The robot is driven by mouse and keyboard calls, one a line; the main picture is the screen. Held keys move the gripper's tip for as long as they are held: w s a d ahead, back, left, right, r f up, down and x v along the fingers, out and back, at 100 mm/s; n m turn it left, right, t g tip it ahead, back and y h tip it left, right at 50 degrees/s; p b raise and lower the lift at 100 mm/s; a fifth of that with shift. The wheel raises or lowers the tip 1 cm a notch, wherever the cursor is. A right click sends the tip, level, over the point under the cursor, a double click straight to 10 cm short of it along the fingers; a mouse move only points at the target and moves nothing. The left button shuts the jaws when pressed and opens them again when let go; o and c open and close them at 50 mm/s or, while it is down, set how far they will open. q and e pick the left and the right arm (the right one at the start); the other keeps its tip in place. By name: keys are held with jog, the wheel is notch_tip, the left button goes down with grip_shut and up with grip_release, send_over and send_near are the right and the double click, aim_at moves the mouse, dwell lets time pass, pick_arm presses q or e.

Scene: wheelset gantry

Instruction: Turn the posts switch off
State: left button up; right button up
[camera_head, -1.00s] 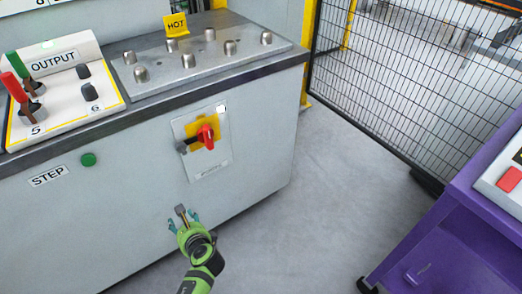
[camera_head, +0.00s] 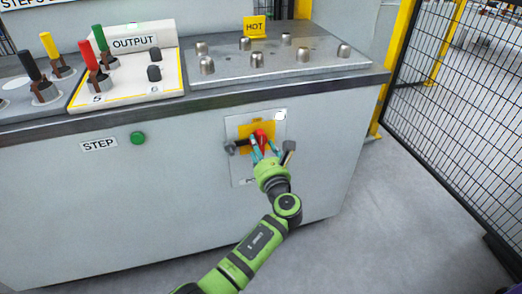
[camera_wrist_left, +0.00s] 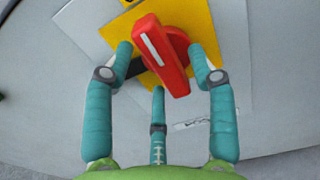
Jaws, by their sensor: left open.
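The switch is a red rotary handle (camera_head: 261,134) on a yellow plate (camera_head: 243,132), fixed to a light panel on the cabinet's front. In the left wrist view the red handle (camera_wrist_left: 164,56) fills the upper middle; its white stripe slants from upper left to lower right. My left gripper (camera_head: 268,148) is open in front of the switch. In the wrist view two teal fingers stand on either side of the handle, and a third finger is below it. I cannot tell whether the fingers touch it. The label under the switch is partly hidden by my gripper.
A green button (camera_head: 138,138) beside a STEP label (camera_head: 99,145) is on the same cabinet front. Levers and an OUTPUT box (camera_head: 135,43) stand on top, with metal posts and a yellow HOT sign (camera_head: 255,27). A mesh fence (camera_head: 455,90) stands at right; floor is clear before it.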

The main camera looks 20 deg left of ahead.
pick_arm(q)
jog(key=shift+w, duration=0.1)
jog(key=shift+c, duration=0.4)
grip_shut()
